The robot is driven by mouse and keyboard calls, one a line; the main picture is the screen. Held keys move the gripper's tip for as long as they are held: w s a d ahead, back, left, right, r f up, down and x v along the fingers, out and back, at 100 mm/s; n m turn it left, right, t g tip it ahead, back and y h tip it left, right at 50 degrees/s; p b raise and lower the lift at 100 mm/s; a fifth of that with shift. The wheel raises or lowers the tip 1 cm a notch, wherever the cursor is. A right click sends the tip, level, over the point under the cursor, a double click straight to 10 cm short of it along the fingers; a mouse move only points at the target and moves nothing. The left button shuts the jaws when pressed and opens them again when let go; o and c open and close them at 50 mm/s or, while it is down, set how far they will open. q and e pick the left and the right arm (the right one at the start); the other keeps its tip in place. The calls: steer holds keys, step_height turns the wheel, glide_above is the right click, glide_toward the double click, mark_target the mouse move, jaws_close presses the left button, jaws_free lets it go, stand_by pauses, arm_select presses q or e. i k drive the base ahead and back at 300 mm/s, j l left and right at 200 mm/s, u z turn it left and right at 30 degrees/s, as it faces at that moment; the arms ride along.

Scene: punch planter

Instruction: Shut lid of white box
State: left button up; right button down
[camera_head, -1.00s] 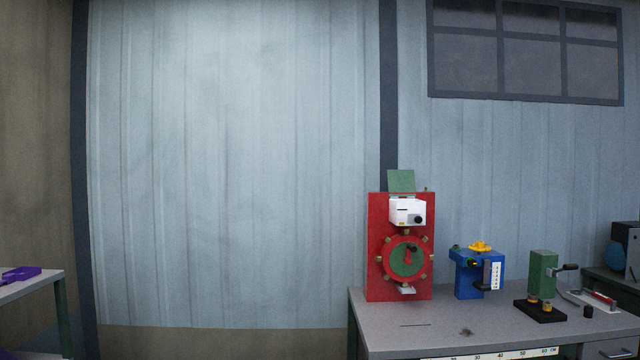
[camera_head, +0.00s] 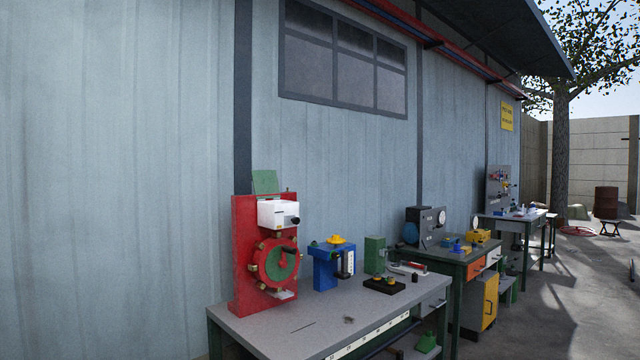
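The white box (camera_head: 278,214) is mounted at the top of an upright red panel (camera_head: 245,262) on the near grey workbench. A dark round knob (camera_head: 295,220) sticks out of its front. A green lid (camera_head: 265,182) stands raised, nearly upright, at the back of the white box, so the box looks open from above. A red ring with a green disc (camera_head: 277,262) sits below the box on the panel. Neither of my grippers is in view.
The near workbench (camera_head: 300,325) also holds a blue device with a yellow top (camera_head: 332,262), a green block (camera_head: 374,254) and a black tray (camera_head: 384,286). More benches stand beyond it to the right. Open floor (camera_head: 545,310) lies at the right.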

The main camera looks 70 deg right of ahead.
mark_target(265, 181)
steer(key=i+l+z, duration=0.15)
steer(key=i+z, duration=0.35)
steer(key=i, duration=0.35)
steer(key=i+j+z, duration=0.15)
steer(key=i+z, duration=0.35)
steer(key=i, duration=0.35)
